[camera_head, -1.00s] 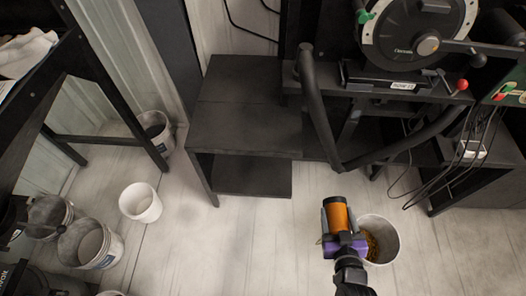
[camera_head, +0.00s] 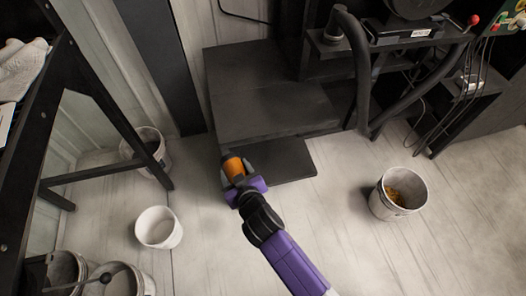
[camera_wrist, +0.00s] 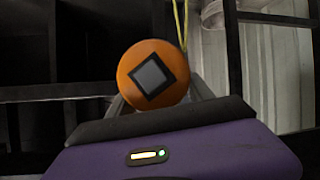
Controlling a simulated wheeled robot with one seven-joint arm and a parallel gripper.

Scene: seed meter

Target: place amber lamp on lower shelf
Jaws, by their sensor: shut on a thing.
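The amber lamp (camera_head: 234,167) is an orange cylinder with dark parts, held in my purple gripper (camera_head: 243,184) in the head view. In the wrist view the lamp's round orange end (camera_wrist: 153,74) shows a dark square with a grey centre, above the purple gripper body. The gripper is shut on the lamp. The lower shelf (camera_head: 283,160) is a dark board under the black stand's top. The lamp overlaps the shelf's left front corner in the head view. I cannot tell whether it touches the shelf.
The stand's dark upper board (camera_head: 265,105) lies above the lower shelf. A bucket with yellowish contents (camera_head: 378,205) stands at right. An empty white bucket (camera_head: 158,228) stands at left. A black table leg (camera_head: 125,135) slants at left.

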